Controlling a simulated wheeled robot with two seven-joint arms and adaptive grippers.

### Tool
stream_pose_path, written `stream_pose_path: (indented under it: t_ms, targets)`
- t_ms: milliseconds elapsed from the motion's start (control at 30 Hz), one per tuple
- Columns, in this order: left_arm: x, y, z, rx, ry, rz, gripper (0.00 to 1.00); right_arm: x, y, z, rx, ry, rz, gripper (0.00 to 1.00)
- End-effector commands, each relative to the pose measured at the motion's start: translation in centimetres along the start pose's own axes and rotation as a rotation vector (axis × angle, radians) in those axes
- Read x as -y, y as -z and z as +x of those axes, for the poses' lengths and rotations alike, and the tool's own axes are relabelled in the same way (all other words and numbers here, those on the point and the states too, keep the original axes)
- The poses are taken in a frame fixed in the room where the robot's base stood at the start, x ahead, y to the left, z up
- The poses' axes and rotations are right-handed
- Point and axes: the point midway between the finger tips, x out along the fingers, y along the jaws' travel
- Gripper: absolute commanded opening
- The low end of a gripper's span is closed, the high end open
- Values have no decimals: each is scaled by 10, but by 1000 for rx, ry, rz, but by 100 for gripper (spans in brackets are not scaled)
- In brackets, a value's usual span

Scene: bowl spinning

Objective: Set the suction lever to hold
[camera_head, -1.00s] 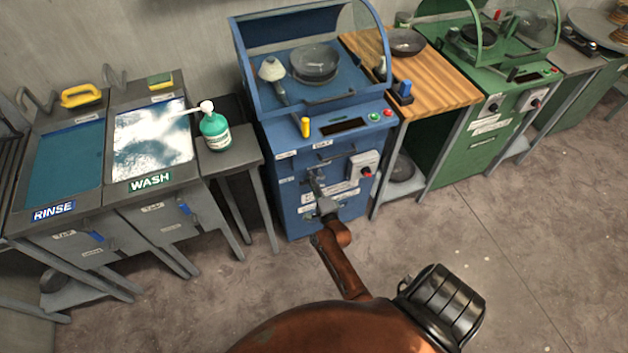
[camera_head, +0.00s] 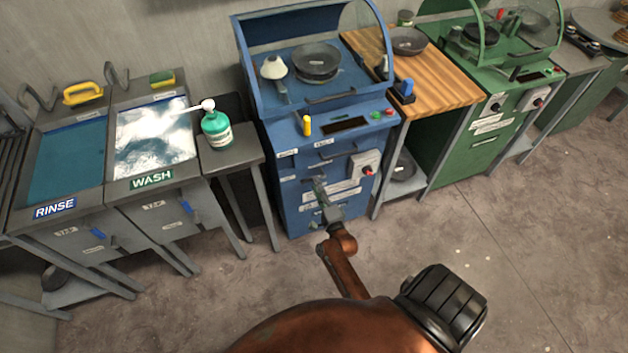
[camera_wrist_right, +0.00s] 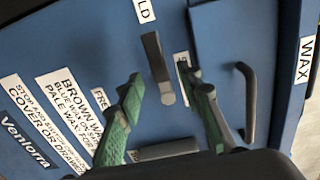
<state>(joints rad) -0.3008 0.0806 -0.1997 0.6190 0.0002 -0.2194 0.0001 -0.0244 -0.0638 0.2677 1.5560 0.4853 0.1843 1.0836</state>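The suction lever (camera_wrist_right: 157,68) is a grey bar on the front of the blue machine (camera_head: 290,205), seen in the right wrist view. A white label ending in "LD" (camera_wrist_right: 144,10) is near its upper end, and one starting "FRE" (camera_wrist_right: 101,99) is to its lower left. My right gripper (camera_wrist_right: 167,86) has its green-padded fingers apart, one on each side of the lever's lower end, with visible gaps. In the head view the right gripper (camera_head: 320,188) is at the machine's front and hides the lever. My left gripper is out of view.
A curved handle (camera_wrist_right: 250,103) and a "WAX" label (camera_wrist_right: 305,60) are right of the lever. In the head view, a switch box (camera_head: 365,166) with a red knob is right of my gripper. Wash and rinse sinks (camera_head: 108,195) stand left.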

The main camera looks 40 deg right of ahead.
Motion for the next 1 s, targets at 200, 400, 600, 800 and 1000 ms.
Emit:
stream_pose_path:
  t_ms: [200, 400, 600, 800, 1000]
  targets:
    - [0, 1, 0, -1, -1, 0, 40, -1, 1, -47, -1, -1, 0, 33]
    - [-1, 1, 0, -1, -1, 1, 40, 0, 1, -71, -1, -1, 0, 33]
    - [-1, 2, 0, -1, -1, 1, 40, 0, 0, -77, -1, 1, 1, 33]
    - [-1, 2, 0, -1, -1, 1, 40, 0, 0, -77, -1, 0, 1, 33]
    - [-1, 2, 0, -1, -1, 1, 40, 0, 0, -77, -1, 0, 1, 33]
